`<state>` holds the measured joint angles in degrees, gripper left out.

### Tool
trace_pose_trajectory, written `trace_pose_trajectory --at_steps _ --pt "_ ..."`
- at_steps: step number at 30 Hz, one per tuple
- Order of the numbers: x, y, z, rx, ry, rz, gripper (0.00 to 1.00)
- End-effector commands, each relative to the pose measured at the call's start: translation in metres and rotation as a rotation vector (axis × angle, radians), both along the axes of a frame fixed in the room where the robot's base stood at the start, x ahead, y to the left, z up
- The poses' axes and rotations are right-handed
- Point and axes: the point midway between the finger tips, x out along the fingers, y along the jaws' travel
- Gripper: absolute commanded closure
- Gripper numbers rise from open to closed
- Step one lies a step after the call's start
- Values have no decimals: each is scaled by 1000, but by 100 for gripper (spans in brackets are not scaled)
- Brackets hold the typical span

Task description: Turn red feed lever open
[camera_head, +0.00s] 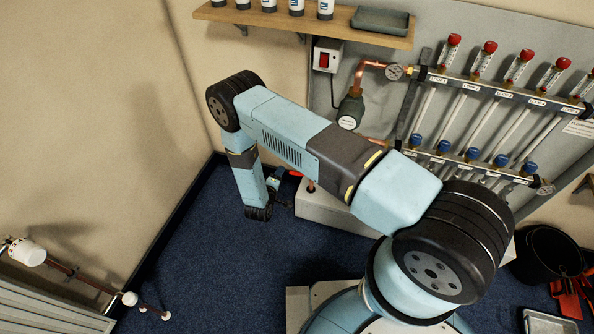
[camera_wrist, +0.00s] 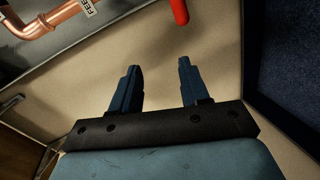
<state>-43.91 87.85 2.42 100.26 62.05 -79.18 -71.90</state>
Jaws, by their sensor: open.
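The red feed lever (camera_head: 295,173) shows as a small red handle beside the end of my arm in the head view. In the wrist view the red lever (camera_wrist: 180,12) enters from the top edge, its rounded end pointing down. My gripper (camera_wrist: 157,72) is open and empty, its two dark blue fingers apart. The lever's end lies beyond the fingertips, nearer the right finger in the picture, and is not between them. The lever's pivot is out of the wrist view.
The manifold (camera_head: 500,90) with red and blue caps is on the wall at the right. A grey pump (camera_head: 350,110) hangs left of it, under a wooden shelf (camera_head: 300,22). A black bucket (camera_head: 548,255) stands at the right. The blue floor (camera_head: 215,280) is clear at the left.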

Motion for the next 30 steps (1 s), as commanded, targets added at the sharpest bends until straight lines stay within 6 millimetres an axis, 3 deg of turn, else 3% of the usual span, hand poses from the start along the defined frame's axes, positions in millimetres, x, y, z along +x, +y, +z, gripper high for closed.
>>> trace_pose_trajectory --at_steps 1,6,13,20,30 --pt "-14 -6 -15 -46 -5 7 55" --pt "-45 -23 -42 -171 -37 19 55" --pt "-62 -32 -55 -241 -58 30 55" --pt "-41 -37 -59 -242 -61 33 55" --pt "13 -57 -68 -242 -60 36 55"
